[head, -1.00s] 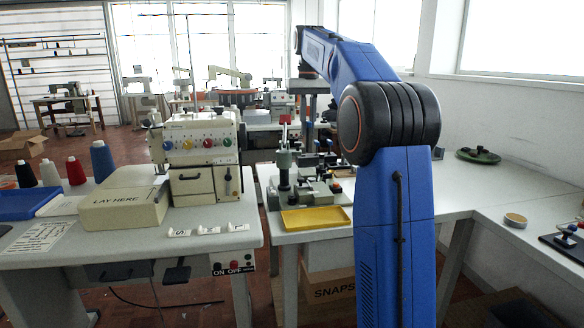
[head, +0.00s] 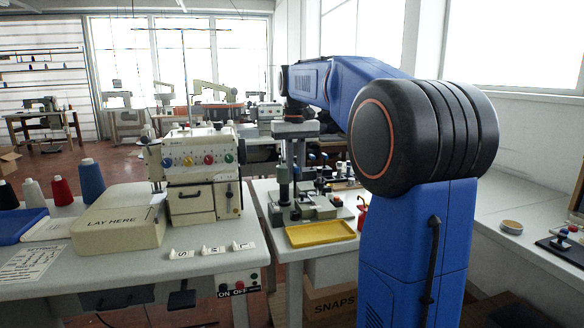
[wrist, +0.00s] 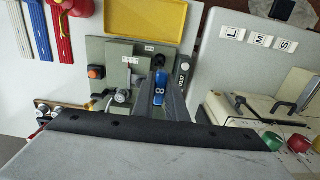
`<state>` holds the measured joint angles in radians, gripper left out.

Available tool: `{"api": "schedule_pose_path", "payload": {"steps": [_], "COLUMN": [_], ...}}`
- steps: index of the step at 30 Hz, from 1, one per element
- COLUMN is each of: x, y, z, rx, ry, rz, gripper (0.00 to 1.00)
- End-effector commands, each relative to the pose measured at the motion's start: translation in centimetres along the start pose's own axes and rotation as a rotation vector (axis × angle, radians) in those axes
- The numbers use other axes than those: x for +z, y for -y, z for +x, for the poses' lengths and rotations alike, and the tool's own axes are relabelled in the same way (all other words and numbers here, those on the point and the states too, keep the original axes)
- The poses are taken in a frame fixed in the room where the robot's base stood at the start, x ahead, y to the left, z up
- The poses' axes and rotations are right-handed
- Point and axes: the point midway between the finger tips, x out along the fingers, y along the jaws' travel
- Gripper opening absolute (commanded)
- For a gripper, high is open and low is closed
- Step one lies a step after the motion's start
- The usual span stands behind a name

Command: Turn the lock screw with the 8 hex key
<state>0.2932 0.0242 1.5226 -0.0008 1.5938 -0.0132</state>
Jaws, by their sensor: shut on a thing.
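In the wrist view, the blue hex key handle marked 8 (wrist: 160,88) is between the fingers of my gripper (wrist: 163,97), which is shut on it. The key's shaft and tip are hidden. Below it is the grey-green buttonhole station (wrist: 116,50), with an orange button, a small scale plate and a lever with a pale round end. I cannot make out which part is the lock screw, or whether the key touches it.
A yellow tray (head: 320,233) lies at the table's front edge. A red can (wrist: 80,8) stands beside it. To the left in the head view are the cream machine (head: 203,175), a "LAY HERE" box (head: 117,225) and white S, M, L tags (head: 212,250).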

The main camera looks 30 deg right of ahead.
Motion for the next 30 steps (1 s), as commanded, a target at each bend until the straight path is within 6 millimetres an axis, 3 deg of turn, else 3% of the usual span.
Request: {"api": "schedule_pose_path", "payload": {"steps": [18, 30], "x": [0.0, 0.0], "y": [0.0, 0.0], "z": [3.7, 4.6], "rx": [0.000, 0.000], "ry": [0.001, 0.000], "rz": [0.000, 0.000], "gripper": [0.00, 0.00]}}
